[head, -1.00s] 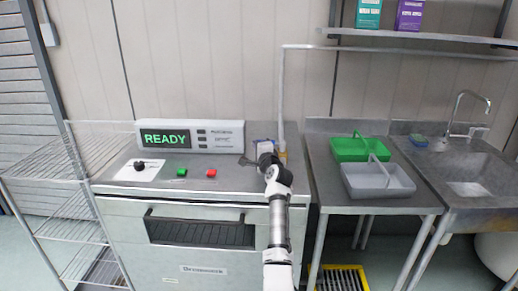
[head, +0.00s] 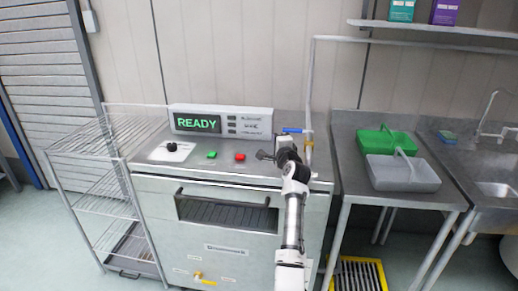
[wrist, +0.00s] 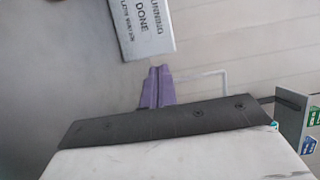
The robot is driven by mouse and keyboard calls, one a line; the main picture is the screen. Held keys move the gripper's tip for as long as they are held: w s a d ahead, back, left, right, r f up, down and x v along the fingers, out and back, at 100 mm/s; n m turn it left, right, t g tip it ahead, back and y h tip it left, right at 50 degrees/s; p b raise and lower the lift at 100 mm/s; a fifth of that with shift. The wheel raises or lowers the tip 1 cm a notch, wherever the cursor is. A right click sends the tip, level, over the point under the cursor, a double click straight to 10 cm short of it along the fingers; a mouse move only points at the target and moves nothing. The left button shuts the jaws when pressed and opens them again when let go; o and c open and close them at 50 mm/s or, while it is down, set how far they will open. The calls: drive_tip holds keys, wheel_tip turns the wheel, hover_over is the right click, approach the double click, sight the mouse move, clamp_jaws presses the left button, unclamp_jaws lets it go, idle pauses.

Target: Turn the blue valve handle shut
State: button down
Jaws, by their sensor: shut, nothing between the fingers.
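The blue valve handle (head: 293,130) shows in the head view as a short bar. It sticks out to the left from a brass-coloured fitting on the upright grey pipe (head: 310,90) at the counter's right back corner. My gripper (head: 262,155) is over the counter, lower and to the left of the handle in the picture, and appears apart from it. In the wrist view its purple fingers (wrist: 155,88) are together with nothing between them. The handle is not seen in the wrist view.
A panel reading READY (head: 222,121) stands at the counter's back. A black knob (head: 171,147), green button (head: 212,154) and red button (head: 240,157) are on the counter. Green (head: 374,142) and grey (head: 405,175) totes stand on the right table. A wire rack (head: 90,165) is left.

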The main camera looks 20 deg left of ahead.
drive_tip(key=s+a, duration=0.2)
drive_tip(key=s, duration=0.1)
drive_tip(key=s+a+b, duration=0.1)
drive_tip(key=s, duration=0.1)
drive_tip(key=shift+s+a+f, duration=0.2)
drive_tip(key=shift+a+f, duration=0.1)
drive_tip(key=shift+f, duration=0.1)
drive_tip(key=shift+s+r, duration=0.1)
